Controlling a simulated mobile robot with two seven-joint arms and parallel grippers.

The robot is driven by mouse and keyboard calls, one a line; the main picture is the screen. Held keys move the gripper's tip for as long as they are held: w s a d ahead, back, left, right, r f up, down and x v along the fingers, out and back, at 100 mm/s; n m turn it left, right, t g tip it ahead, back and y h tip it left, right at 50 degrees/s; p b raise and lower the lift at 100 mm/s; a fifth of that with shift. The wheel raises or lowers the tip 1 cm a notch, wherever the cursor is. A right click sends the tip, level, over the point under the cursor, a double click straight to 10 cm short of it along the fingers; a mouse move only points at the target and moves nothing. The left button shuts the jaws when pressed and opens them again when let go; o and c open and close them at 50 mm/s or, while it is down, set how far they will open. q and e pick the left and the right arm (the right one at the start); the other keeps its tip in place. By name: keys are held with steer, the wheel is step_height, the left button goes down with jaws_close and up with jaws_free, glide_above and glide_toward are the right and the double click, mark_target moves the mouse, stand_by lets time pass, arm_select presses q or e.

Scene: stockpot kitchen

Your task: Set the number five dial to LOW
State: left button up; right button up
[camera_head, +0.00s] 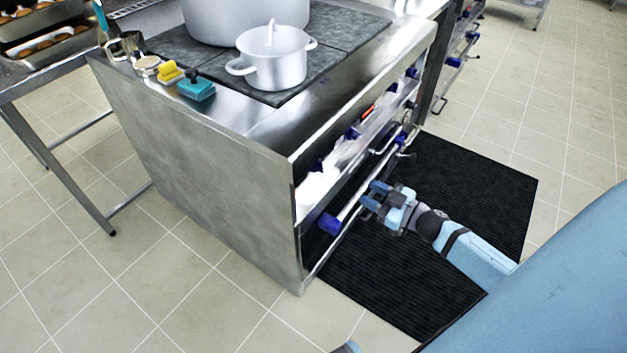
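The stove's front panel (343,160) faces right and is seen at a steep slant. Several dark blue dials sit along it, such as one near the far end (411,73) and one around the middle (352,132). Their numbers and settings are too small to read, so I cannot tell which is number five. My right gripper (373,195) is in front of the stove, below the dials and beside the oven handle bar (348,208). Its two blue fingertips look apart, with nothing visible between them. My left gripper is out of view.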

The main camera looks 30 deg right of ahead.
mark_target(323, 168)
steer(key=b+x, duration=0.1)
steer(key=x, duration=1.3)
steer(key=shift+d+b, duration=0.2)
steer(key=shift+b, duration=0.1)
jaws_close()
